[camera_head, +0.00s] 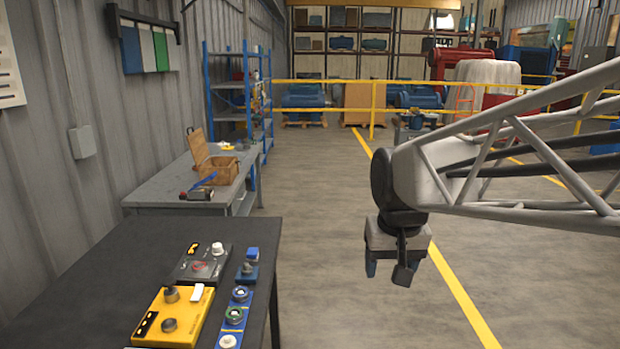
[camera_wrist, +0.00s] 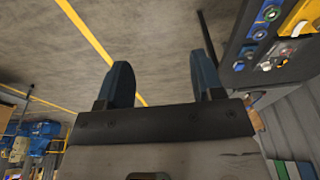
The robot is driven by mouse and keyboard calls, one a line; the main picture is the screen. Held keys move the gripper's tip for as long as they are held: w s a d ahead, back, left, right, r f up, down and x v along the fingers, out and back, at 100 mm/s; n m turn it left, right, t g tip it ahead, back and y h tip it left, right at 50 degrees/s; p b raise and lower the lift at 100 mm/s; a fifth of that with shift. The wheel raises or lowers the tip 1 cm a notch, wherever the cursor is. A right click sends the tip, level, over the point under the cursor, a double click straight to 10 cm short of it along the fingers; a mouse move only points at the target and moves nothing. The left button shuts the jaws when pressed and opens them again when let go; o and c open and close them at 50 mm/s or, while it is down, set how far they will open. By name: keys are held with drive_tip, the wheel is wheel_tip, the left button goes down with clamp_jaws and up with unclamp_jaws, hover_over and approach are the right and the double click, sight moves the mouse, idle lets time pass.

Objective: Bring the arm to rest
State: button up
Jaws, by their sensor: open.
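My gripper (camera_head: 386,270) hangs at the end of my white truss arm, right of the dark table and above the bare floor. In the wrist view my gripper's two blue fingers (camera_wrist: 161,80) stand wide apart. Nothing is between them but floor and a yellow line behind. The gripper touches nothing. A yellow box (camera_head: 172,318) with knobs, a grey box (camera_head: 201,263) with a red button and a blue strip (camera_head: 236,318) with several round parts lie on the dark table (camera_head: 90,285).
A grey workbench (camera_head: 160,193) with an open wooden box (camera_head: 219,163) and tools stands behind the dark table at the left. A blue shelf (camera_head: 238,95) is beyond it. A yellow railing (camera_head: 374,105) crosses the back. The floor around my gripper is clear.

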drive_tip(key=s+d+f, duration=0.2)
drive_tip(key=s+f, duration=0.1)
drive_tip(key=s, duration=0.4)
drive_tip(key=s+d+f, duration=0.2)
drive_tip(key=s+f, duration=0.1)
drive_tip(key=s, duration=0.5)
drive_tip(key=shift+s+d+f, duration=0.2)
drive_tip(key=shift+s+d, duration=0.05)
drive_tip(key=shift+s, duration=0.05)
